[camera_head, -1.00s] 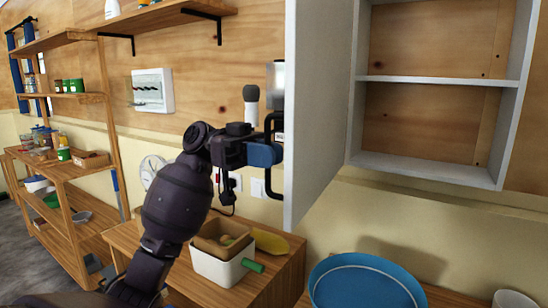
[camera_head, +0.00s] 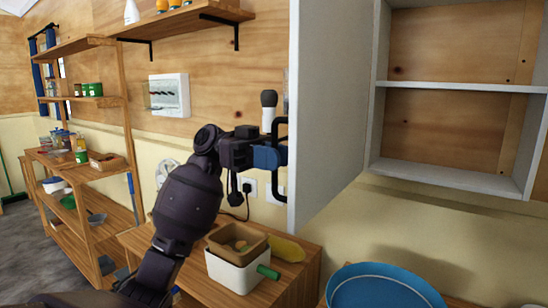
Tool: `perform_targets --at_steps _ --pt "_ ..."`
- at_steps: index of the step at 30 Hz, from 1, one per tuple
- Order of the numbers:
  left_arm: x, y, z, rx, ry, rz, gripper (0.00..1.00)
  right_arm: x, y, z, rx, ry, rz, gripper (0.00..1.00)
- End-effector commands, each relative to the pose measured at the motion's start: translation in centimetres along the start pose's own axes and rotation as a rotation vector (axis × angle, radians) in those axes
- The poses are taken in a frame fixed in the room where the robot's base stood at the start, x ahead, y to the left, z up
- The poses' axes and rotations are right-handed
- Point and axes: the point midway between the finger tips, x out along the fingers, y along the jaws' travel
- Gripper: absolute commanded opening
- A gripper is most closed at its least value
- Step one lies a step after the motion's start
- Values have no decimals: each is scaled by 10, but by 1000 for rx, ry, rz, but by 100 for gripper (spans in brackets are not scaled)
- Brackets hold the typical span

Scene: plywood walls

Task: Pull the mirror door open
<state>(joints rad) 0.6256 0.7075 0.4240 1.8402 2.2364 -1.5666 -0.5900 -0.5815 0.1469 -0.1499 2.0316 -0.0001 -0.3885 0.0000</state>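The mirror door (camera_head: 328,110) stands wide open, swung out from the white wall cabinet (camera_head: 450,190) at the right. Its pale inner face is towards me and its front face is turned away. A dark bar handle (camera_head: 283,130) sticks out from its near left edge. My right gripper is out of view.
A wooden counter (camera_head: 300,268) below holds a white bin with a brown box (camera_head: 238,240) and a yellow item. A blue round basin (camera_head: 385,290) is at the lower right. Wooden shelves (camera_head: 110,135) stand at the left. The cabinet's visible shelves are empty.

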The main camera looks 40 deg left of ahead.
Motion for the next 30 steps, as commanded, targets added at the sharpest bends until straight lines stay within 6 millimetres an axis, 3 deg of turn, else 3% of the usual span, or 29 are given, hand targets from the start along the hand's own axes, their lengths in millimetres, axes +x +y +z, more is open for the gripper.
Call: perform_targets --at_steps 3,14,30 --pt "0 0 0 1 0 0 36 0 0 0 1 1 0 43" --pt "-5 0 1 1 0 0 36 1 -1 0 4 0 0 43" --pt "-91 -1 0 1 0 -1 36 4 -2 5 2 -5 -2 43"
